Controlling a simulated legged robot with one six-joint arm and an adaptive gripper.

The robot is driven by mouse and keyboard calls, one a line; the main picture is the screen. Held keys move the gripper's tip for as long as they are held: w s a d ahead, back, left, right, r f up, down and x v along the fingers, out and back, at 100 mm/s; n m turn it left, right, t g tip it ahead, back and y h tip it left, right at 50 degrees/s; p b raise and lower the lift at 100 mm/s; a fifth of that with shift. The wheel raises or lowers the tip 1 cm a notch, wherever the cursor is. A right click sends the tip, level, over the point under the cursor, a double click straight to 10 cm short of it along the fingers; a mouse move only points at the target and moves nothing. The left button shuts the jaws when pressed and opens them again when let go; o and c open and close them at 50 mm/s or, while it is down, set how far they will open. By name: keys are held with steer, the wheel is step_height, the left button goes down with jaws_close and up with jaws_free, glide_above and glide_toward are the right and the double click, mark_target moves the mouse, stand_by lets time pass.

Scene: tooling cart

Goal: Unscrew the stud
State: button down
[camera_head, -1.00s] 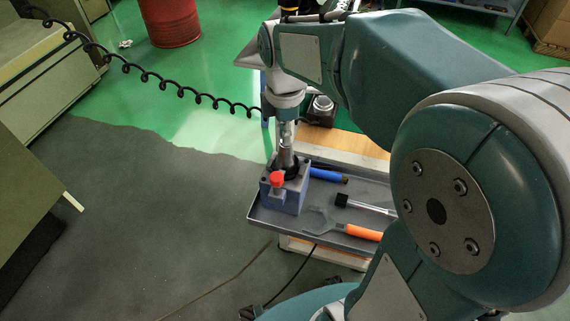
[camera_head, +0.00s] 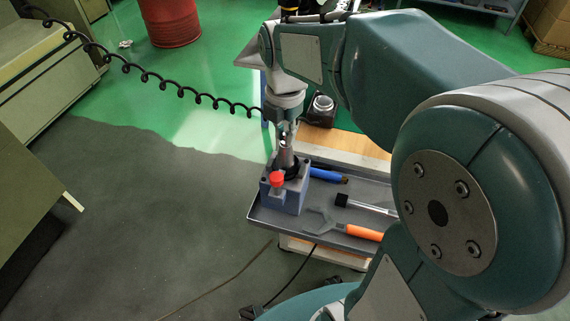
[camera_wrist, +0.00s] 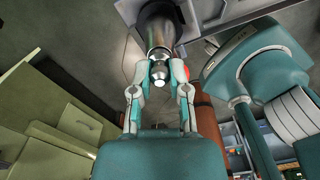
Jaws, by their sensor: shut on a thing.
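The stud (camera_wrist: 159,71) is a small bright metal piece at the narrow end of a dark tapered tool holder (camera_wrist: 160,28) in the wrist view. My gripper (camera_wrist: 160,65) has one finger on each side of the stud and is shut on it. In the head view my gripper (camera_head: 286,131) points down over the tool holder (camera_head: 285,158), which stands upright in a blue-grey fixture block (camera_head: 293,196) with a red knob (camera_head: 277,179). The stud is mostly hidden by the fingers there, and its thread cannot be seen.
The fixture stands at the left end of a grey tray (camera_head: 262,217) on the cart. An orange-handled wrench (camera_head: 362,232), a black-headed tool (camera_head: 342,200) and a blue-handled tool (camera_head: 328,175) lie right of it. A coiled black cable (camera_head: 180,92) hangs to the left.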

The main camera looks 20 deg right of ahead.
steer(key=n, duration=0.4)
steer(key=shift+s, duration=0.1)
steer(key=c, duration=0.5)
jaws_free()
steer(key=shift+c, duration=0.2)
steer(key=m, duration=0.5)
steer(key=shift+m, duration=0.3)
steer(key=m, duration=1.1)
steer(key=shift+w+m, duration=0.2)
steer(key=shift+m, duration=0.2)
steer(key=m, duration=0.6)
